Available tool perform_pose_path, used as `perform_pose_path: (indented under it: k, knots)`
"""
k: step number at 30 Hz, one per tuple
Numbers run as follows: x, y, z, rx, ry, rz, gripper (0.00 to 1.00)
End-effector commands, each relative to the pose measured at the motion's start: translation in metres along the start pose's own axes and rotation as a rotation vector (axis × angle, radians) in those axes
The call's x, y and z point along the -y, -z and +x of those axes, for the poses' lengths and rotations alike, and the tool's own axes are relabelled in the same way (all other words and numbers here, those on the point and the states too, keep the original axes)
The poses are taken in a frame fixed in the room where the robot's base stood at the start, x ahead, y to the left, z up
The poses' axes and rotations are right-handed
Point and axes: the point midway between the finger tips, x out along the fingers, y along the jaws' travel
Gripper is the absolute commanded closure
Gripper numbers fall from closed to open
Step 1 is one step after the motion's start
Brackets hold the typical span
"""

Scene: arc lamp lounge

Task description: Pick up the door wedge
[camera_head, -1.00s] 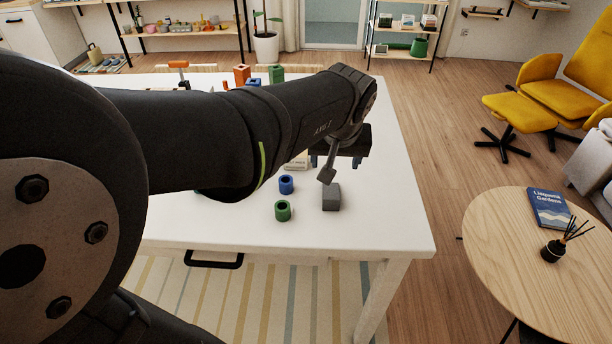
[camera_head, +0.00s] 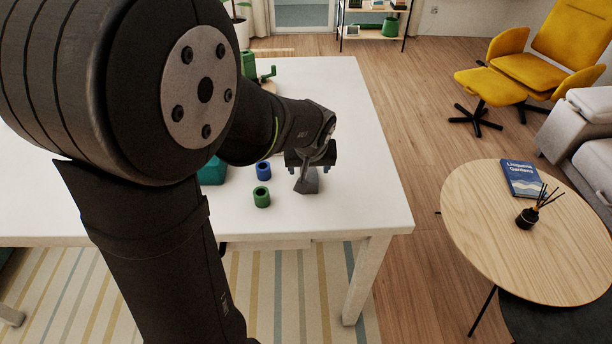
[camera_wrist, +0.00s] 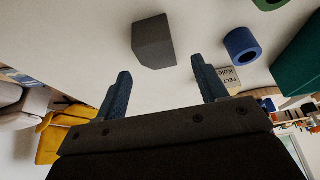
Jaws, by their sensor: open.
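The door wedge is a plain grey block (camera_head: 306,187) on the white table near its right front part. In the wrist view the wedge (camera_wrist: 152,38) lies beyond the fingertips, roughly in line with the gap between them. My gripper (camera_head: 310,170) is open, just above and behind the wedge in the head view, and partly covers it. In the wrist view my gripper (camera_wrist: 160,68) has both blue fingers apart with nothing between them. No contact with the wedge shows.
A blue ring (camera_head: 263,171) and a green ring (camera_head: 261,198) stand left of the wedge. A teal object (camera_head: 211,172) is further left, partly hidden by my arm. The white table (camera_head: 370,190) is clear to the right of the wedge. A round wooden table (camera_head: 470,200) stands apart at right.

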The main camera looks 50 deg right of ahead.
Motion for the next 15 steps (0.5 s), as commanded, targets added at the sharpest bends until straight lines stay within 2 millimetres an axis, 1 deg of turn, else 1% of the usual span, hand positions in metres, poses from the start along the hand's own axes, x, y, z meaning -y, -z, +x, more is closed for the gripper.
perform_pose_path:
  k: [6,9,12,15]
  knots:
    - [-0.001,0.001,0.029,0.003,0.001,-0.001,0.35]
    - [-0.001,0.001,0.04,0.003,0.001,-0.001,0.35]
    - [-0.001,0.002,0.046,0.002,0.0,0.0,0.35]
    - [-0.001,0.002,0.048,0.001,0.0,0.0,0.35]
